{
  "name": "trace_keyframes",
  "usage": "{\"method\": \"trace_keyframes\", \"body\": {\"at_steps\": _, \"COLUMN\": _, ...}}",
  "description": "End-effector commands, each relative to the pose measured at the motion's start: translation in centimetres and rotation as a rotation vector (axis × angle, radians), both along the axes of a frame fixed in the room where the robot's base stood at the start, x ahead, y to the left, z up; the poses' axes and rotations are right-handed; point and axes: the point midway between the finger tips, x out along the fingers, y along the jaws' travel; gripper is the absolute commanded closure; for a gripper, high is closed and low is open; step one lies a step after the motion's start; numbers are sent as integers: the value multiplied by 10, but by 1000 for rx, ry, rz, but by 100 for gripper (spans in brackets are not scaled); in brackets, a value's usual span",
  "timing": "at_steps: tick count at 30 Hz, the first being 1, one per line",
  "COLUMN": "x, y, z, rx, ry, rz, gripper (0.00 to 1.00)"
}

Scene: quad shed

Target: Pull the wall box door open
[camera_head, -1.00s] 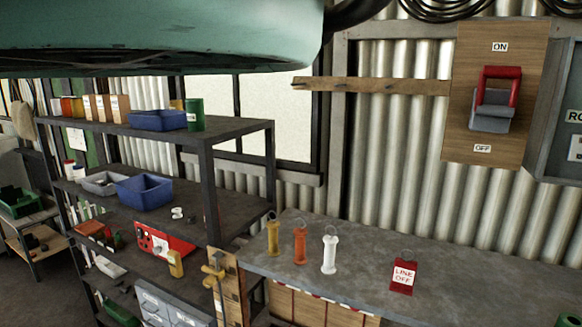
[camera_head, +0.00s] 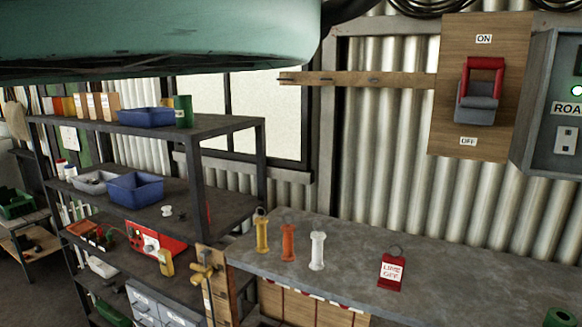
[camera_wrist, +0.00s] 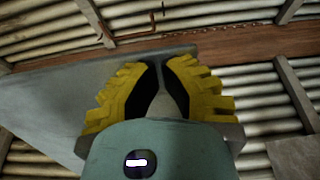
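The wall box (camera_head: 546,125) is a grey box at the right edge of the head view, cut off by the picture edge. Its front carries a green light, a label starting "ROA" and a pale switch plate. No door handle is clearly visible. My gripper (camera_wrist: 161,68) shows in the wrist view with two ridged yellow fingers and black inner pads. The fingers are a little apart with nothing seen between them, so it looks open. The gripper is not visible in the head view. A flat grey surface (camera_wrist: 45,105) lies beyond it; I cannot tell what it is.
A red-handled ON/OFF switch (camera_head: 480,90) is on a wooden board left of the box. A grey bench (camera_head: 345,262) below holds several tags, including a red "LINE OFF" tag (camera_head: 391,272). Dark shelves (camera_head: 235,125) stand left. My teal arm covers the upper left.

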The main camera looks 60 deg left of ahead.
Motion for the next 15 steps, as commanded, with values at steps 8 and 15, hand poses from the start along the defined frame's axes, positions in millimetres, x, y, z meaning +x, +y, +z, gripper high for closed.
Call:
{"method": "trace_keyframes", "body": {"at_steps": 8, "x": 7, "y": -2, "z": 0, "rx": -1, "ry": -1, "rz": 3, "gripper": 100}}
{"method": "trace_keyframes", "body": {"at_steps": 15, "x": 7, "y": -3, "z": 0, "rx": -1, "ry": 1, "rz": 2, "gripper": 100}}
